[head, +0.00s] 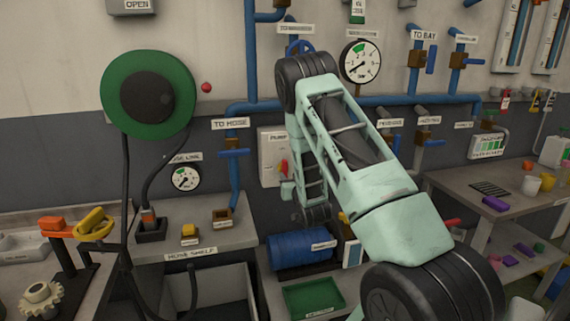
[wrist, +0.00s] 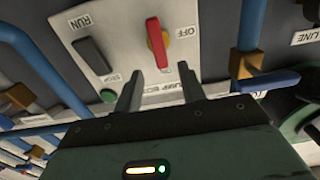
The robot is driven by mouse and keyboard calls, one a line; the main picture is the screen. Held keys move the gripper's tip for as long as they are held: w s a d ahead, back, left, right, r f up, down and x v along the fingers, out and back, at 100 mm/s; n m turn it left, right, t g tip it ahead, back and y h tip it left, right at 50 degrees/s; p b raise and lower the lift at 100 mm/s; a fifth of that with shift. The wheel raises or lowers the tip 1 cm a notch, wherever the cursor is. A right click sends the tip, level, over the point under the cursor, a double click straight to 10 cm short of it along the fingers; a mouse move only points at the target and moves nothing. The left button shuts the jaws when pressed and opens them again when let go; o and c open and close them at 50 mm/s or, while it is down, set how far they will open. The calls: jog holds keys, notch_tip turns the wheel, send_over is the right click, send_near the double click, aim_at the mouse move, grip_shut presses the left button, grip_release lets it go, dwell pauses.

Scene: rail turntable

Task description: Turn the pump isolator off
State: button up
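The pump isolator is a red handle (wrist: 158,44) with a yellow edge, on a pale wall box (wrist: 118,22). In the wrist view an OFF label lies to the handle's right, and the handle stands roughly upright in the picture. My gripper (wrist: 160,82) is open and empty, with its two fingers apart just below the handle; I see no contact. In the head view the box (head: 268,140) is partly hidden by my arm, and the handle (head: 284,167) shows at its right. The gripper's fingertips are not clear there.
A dark switch (wrist: 92,54) beside a RUN label and a green button (wrist: 108,95) are on or near the box. A blue pipe with a brass valve (wrist: 248,62) runs close on the right. A blue drum (head: 298,251) lies below in the head view.

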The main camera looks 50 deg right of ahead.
aim_at(286, 168)
jog(key=p+x, duration=0.2)
jog(key=x, duration=0.6)
jog(key=shift+d, duration=0.1)
jog(key=c, duration=0.7)
